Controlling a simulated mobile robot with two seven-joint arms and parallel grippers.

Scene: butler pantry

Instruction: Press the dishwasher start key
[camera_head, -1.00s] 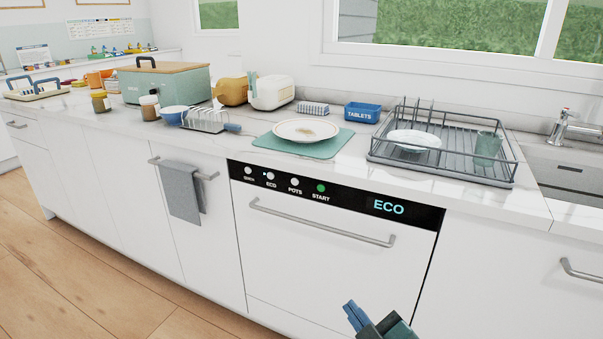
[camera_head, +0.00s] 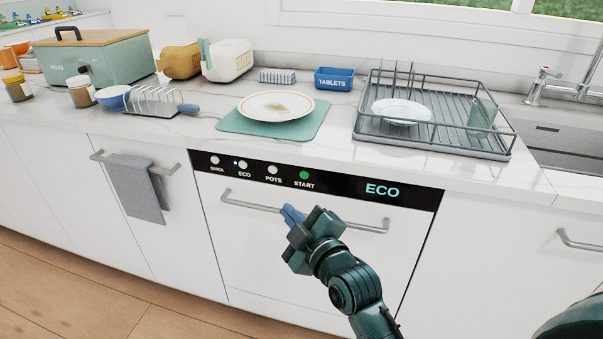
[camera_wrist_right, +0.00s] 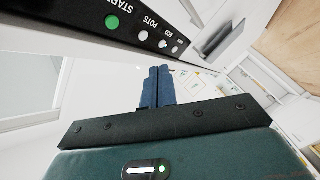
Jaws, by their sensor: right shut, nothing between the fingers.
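The dishwasher (camera_head: 300,255) is a white front with a black control strip (camera_head: 335,186) along its top. The green start key (camera_head: 304,175) sits above the label START, right of several white keys. The display reads ECO in blue letters. My right gripper (camera_head: 289,213) is shut and empty, in front of the dishwasher handle, below the start key and a little left of it. In the right wrist view the blue fingertips (camera_wrist_right: 158,85) lie together, and the green key (camera_wrist_right: 112,22) shows at the upper left, apart from them. My left gripper is not in view.
The dishwasher handle (camera_head: 370,228) juts out below the strip. A grey towel (camera_head: 137,188) hangs on the handle to the left. A plate (camera_head: 277,106) on a green mat and a dish rack (camera_head: 465,149) stand on the counter above.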

